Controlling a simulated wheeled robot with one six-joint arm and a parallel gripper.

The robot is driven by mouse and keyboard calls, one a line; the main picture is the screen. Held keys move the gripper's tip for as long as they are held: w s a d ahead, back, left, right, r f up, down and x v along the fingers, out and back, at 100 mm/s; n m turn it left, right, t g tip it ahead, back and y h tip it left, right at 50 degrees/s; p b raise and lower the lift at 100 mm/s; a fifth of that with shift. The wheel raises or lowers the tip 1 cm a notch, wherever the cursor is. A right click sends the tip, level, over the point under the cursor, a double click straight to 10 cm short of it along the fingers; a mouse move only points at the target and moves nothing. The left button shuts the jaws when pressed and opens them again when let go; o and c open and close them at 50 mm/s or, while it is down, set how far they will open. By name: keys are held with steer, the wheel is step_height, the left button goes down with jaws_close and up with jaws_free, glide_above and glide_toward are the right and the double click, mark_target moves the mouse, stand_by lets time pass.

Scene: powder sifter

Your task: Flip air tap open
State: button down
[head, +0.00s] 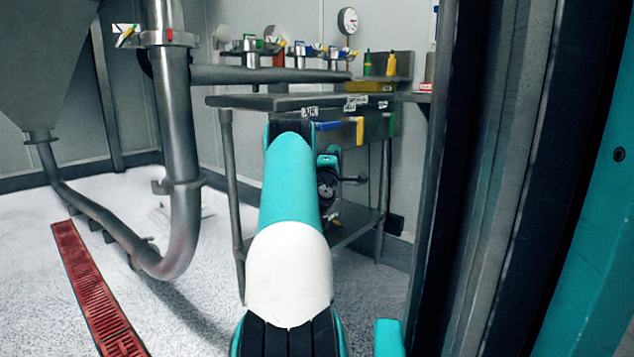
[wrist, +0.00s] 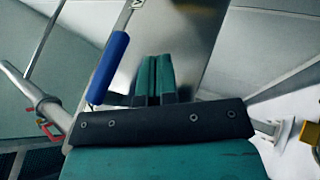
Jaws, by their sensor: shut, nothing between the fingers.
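A blue lever handle (head: 327,125) shows at the front of the steel bench in the head view, lying roughly level beside a white label (head: 309,112) that appears to read AIR. In the wrist view the blue handle (wrist: 108,68) stands tilted, just left of my fingers. My gripper (wrist: 155,60) is shut and empty, its two teal fingers side by side in front of a shiny metal panel (wrist: 185,45). A gap shows between fingers and handle in the picture; whether they touch in depth I cannot tell. In the head view my arm hides the fingers.
A yellow lever (head: 360,130) hangs down right of the blue one. The steel bench (head: 265,101) has a lower shelf (head: 350,228). A thick pipe (head: 175,120) and red floor grate (head: 88,285) are at left. A dark post (head: 445,170) stands close at right.

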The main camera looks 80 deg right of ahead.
steer(key=b+v, duration=0.8)
steer(key=b, duration=0.4)
steer(key=shift+a, duration=0.55)
steer(key=shift+w+r, duration=0.15)
